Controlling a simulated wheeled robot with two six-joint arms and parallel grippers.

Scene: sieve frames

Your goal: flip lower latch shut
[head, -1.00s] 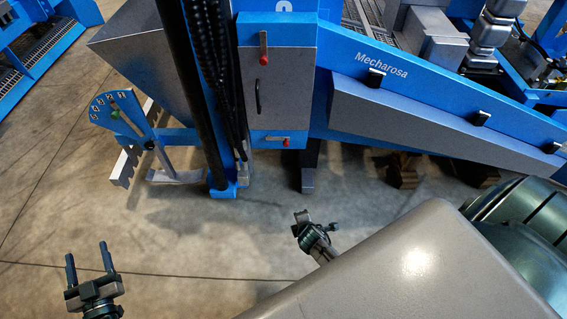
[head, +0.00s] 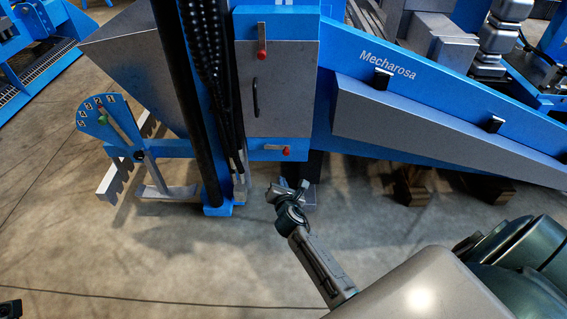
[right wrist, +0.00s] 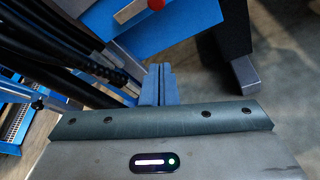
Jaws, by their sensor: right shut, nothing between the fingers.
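The lower latch (head: 276,149) is a small grey lever with a red tip, on the blue strip below the grey cabinet door (head: 290,95). It lies about level, red tip to the right. It also shows at the top of the right wrist view (right wrist: 131,10). My right gripper (head: 287,187) is below the latch in the head view, apart from it. Its fingers (right wrist: 158,84) are together and empty in the right wrist view. Only a dark bit of my left gripper (head: 11,307) shows at the bottom left corner; its jaws are hidden.
The upper latch (head: 262,42) hangs upright, red tip down, at the door's top left. A black handle (head: 255,97) is on the door. Black hoses and a dark post (head: 190,110) stand left of the door. The concrete floor in front is clear.

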